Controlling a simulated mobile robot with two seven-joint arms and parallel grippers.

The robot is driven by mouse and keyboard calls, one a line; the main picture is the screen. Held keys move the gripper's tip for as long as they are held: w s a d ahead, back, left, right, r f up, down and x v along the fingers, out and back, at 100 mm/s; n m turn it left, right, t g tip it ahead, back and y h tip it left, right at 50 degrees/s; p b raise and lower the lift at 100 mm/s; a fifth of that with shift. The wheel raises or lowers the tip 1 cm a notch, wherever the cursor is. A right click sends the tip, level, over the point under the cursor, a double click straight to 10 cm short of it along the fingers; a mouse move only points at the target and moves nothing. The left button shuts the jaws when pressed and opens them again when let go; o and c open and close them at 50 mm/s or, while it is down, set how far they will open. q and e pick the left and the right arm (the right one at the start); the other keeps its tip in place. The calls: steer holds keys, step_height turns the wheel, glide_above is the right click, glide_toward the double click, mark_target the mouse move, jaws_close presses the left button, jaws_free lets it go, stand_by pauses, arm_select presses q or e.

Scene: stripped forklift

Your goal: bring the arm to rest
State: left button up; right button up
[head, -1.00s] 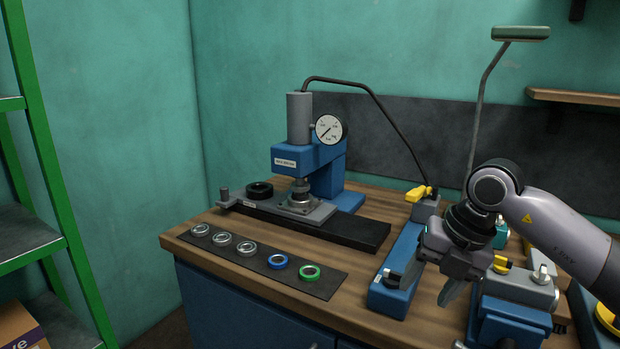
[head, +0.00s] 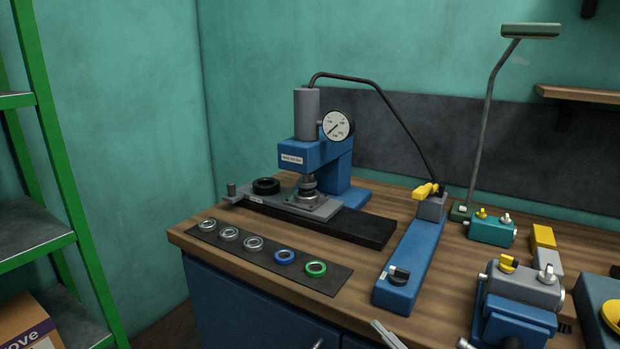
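My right arm no longer shows over the bench. Only a light grey piece, which looks like a fingertip of my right gripper (head: 388,335), shows at the bottom edge, in front of the bench; the rest of it is out of frame, so I cannot tell its opening. My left gripper is not in view. The blue press (head: 328,165) with its round gauge (head: 338,125) stands on the wooden bench (head: 455,260). A long blue hand pump (head: 415,255) with a yellow-handled top lies to its right.
A dark mat (head: 230,249) holds several rings, including a blue ring (head: 284,257) and a green ring (head: 316,268). A blue vise (head: 515,310) stands at the front right. A lamp (head: 490,110) rises behind. Green shelving (head: 55,180) stands at the left.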

steer(key=s+d+f+m+g+h, duration=0.2)
steer(key=s+d+f+m+h, duration=0.1)
steer(key=f, duration=0.5)
steer(key=s+d+f+m+g+h, duration=0.2)
steer(key=s+d+f+m+h, duration=0.2)
steer(key=s+f, duration=0.3)
steer(key=s+d+f+m+g+h, duration=0.2)
steer(key=s+d+f+m+h, duration=0.2)
steer(key=f, duration=0.4)
steer(key=shift+s+f+m+h, duration=0.35)
steer(key=shift+s+m+h, duration=0.15)
steer(key=shift+s, duration=0.4)
steer(key=shift+d, duration=0.15)
